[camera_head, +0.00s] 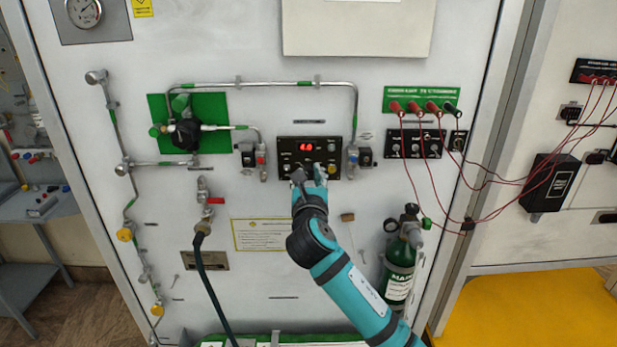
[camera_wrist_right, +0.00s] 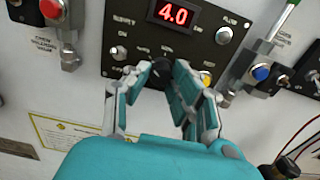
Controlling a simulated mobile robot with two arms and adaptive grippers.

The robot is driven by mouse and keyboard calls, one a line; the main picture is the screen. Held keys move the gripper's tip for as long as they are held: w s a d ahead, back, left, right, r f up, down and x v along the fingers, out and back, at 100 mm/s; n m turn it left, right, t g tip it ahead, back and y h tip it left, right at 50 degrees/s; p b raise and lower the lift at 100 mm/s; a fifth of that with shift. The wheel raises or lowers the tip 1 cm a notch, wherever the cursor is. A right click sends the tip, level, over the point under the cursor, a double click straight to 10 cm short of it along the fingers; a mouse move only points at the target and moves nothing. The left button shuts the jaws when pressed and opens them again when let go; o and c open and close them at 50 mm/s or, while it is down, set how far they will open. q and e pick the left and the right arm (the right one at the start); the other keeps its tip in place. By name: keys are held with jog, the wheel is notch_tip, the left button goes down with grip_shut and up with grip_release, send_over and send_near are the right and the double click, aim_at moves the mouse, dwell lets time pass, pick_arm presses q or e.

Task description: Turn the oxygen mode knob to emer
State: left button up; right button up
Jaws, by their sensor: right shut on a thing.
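The black control panel (camera_head: 286,147) is on the light trainer wall, with a red lit display (camera_head: 309,147). In the right wrist view the display (camera_wrist_right: 174,14) reads 4.0. My right gripper (camera_head: 309,172) is at the panel's lower part. In the right wrist view the gripper (camera_wrist_right: 163,73) is shut on a dark knob (camera_wrist_right: 162,66) below the display, one finger on each side. The fingers partly hide the knob, and I cannot read its setting or its label. My left gripper is not in view.
A toggle switch (camera_wrist_right: 118,52) and a yellow button (camera_wrist_right: 206,78) flank the gripper. Valves with a red knob (camera_wrist_right: 51,8) and a blue knob (camera_wrist_right: 261,73) stand out beside the panel. A green cylinder (camera_head: 399,270) is mounted lower right. Red cables (camera_head: 466,190) hang to the right.

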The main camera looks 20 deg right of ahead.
jog(key=shift+m, duration=0.3)
grip_shut()
jog(key=m+p, duration=0.1)
jog(key=m, duration=0.2)
jog(key=shift+p, duration=0.3)
jog(key=m, duration=0.5)
jog(key=shift+a+m, duration=0.1)
jog(key=shift+m, duration=0.3)
jog(key=m, duration=0.3)
jog(key=shift+f+m, duration=0.1)
jog(key=shift+m, duration=0.2)
jog(key=m, duration=0.2)
jog(key=shift+m, duration=0.4)
jog(key=m+b, duration=0.1)
jog(key=m, duration=0.5)
jog(key=shift+b, duration=0.4)
